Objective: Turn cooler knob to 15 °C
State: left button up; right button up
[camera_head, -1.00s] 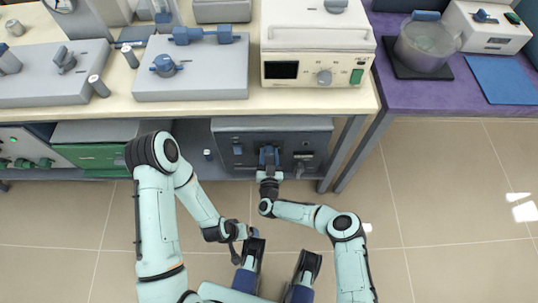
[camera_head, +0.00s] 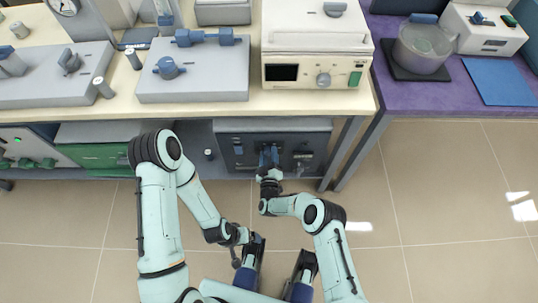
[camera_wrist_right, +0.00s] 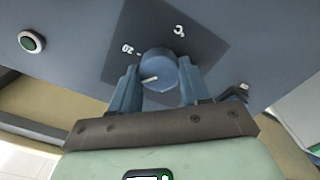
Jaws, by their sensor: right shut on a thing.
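The cooler (camera_head: 225,128) is a dark grey-blue box on the shelf under the cream bench in the head view. Its round blue knob (camera_wrist_right: 159,66) has a white pointer line and sits on a dark dial plate (camera_wrist_right: 185,38) with "20" and "°C" printed on it. Other scale marks are hidden or not readable. My right gripper (camera_head: 268,156) is at the cooler's front. In the right wrist view its blue fingers (camera_wrist_right: 158,88) are shut on the knob, one on each side. My left gripper (camera_head: 240,243) hangs low over the floor, away from the cooler; its jaw state is unclear.
A green round button (camera_wrist_right: 32,42) is on the cooler front. A cream furnace (camera_head: 318,70) stands on the bench above. A green-fronted unit (camera_head: 98,155) is left of the cooler. A table leg (camera_head: 345,150) is close on the right. The floor in front is clear.

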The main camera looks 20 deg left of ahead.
jog(key=shift+w+r+n, duration=0.1)
jog(key=shift+r+n, duration=0.05)
jog(key=shift+n, duration=0.85)
jog(key=o, duration=1.1)
jog(key=shift+c, duration=0.2)
pick_arm(q)
jog(key=shift+w, duration=0.1)
pick_arm(e)
jog(key=p+v, duration=0.2)
jog(key=v, duration=0.1)
jog(key=shift+s+p, duration=0.2)
jog(key=shift+p, duration=0.1)
pick_arm(q)
jog(key=s+d+r+g+p, duration=0.1)
jog(key=s+r+g+p, duration=0.1)
jog(key=s+r+p, duration=0.3)
jog(key=shift+s+d+r+h, duration=0.25)
jog(key=shift+d+r+h, duration=0.05)
jog(key=shift+r, duration=0.75)
pick_arm(e)
send_near(269, 153)
jog(key=shift+v, duration=2.05)
